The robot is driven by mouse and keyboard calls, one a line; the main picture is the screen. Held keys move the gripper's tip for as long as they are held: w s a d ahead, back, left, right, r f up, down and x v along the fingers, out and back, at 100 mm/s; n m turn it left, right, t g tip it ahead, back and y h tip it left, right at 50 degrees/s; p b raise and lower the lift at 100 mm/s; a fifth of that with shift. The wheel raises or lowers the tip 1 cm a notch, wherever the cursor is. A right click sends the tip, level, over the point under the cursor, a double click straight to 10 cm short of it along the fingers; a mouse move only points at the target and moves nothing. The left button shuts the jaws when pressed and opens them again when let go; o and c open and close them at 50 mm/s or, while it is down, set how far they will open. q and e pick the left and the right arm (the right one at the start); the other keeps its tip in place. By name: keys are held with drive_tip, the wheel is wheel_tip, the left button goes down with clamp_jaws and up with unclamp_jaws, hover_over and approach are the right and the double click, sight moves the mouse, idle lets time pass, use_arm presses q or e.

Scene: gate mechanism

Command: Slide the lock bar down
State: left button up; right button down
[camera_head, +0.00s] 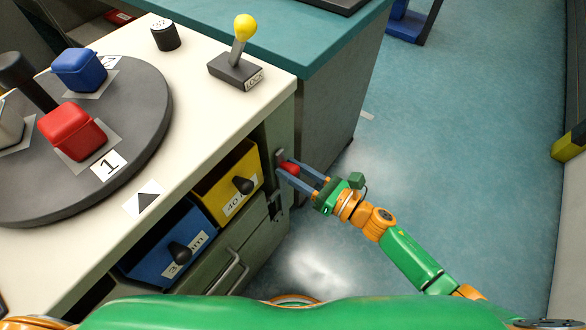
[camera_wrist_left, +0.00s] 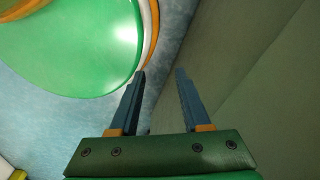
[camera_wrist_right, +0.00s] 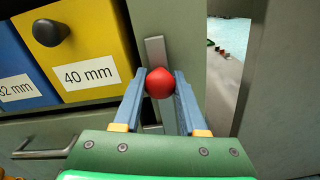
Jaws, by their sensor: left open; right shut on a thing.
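The lock bar is a grey metal strip (camera_wrist_right: 155,52) upright on the cabinet's side, with a red ball knob (camera_wrist_right: 159,83) on it. In the head view the red knob (camera_head: 290,168) is at the cabinet's right corner. My right gripper (camera_head: 302,177) is shut on the red knob; in the right wrist view its fingers (camera_wrist_right: 160,88) sit on both sides of it. The bar's lower part is partly hidden by the gripper. My left gripper (camera_wrist_left: 161,73) is open and empty beside a plain grey-green panel; it is not in the head view.
A yellow drawer (camera_head: 228,182) marked 40 mm and a blue drawer (camera_head: 172,248) are left of the knob. A turntable (camera_head: 140,130) with red and blue blocks and a yellow-knobbed lever (camera_head: 240,55) stand on the countertop (camera_head: 190,110). Open floor (camera_head: 450,130) lies to the right.

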wheel_tip(320, 180, down, 4)
drive_tip(key=b, duration=0.3)
drive_tip(key=shift+s+r, duration=0.1)
drive_tip(key=shift+c, duration=2.3)
unclamp_jaws()
drive_tip(key=shift+d, duration=0.1)
drive_tip(key=v, duration=0.7)
